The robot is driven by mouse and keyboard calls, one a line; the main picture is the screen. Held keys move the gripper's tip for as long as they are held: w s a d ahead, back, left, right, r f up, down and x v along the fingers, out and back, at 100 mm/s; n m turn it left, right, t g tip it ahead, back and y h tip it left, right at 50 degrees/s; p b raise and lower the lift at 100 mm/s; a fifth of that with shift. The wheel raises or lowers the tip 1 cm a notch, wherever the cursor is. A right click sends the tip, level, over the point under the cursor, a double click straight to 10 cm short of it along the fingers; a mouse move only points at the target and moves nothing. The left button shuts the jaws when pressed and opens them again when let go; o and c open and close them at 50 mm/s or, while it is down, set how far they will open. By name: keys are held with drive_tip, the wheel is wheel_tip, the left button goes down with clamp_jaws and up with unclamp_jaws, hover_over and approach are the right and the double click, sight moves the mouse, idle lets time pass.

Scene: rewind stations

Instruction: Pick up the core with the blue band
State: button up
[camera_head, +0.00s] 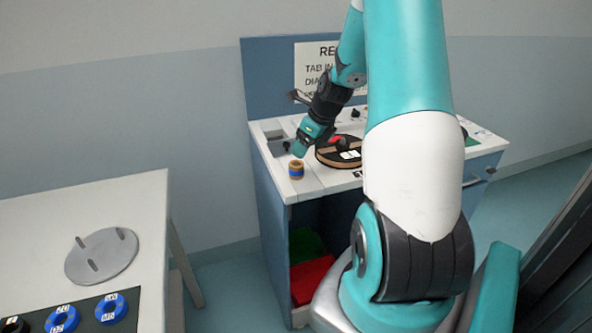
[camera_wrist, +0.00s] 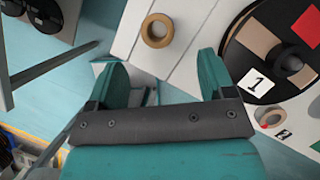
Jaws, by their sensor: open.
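The core with the blue band (camera_head: 296,169) stands upright on the white top of the blue station, near its front left corner. In the wrist view the core (camera_wrist: 147,37) shows from above as a tan ring, just beyond the fingertips; its band is not visible there. My gripper (camera_head: 299,151) is just above and behind the core in the head view. In the wrist view its two teal fingers (camera_wrist: 160,66) are apart with nothing between them. The core appears roughly centred ahead of the gap between the fingers. I see no contact.
A round dark disc (camera_head: 326,157) with a white numbered card and a red piece lies right of the core. A back panel with a sign (camera_head: 309,62) rises behind. A white table (camera_head: 130,192) with a grey pegged disc (camera_head: 103,256) and blue rings stands at left.

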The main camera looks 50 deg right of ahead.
sight(297, 163)
drive_tip(key=p+x, duration=0.1)
drive_tip(key=x, duration=0.7)
drive_tip(key=shift+a+r, duration=0.1)
drive_tip(key=shift+a, duration=0.1)
drive_tip(key=shift+c, duration=0.2)
drive_tip(key=c, duration=0.9)
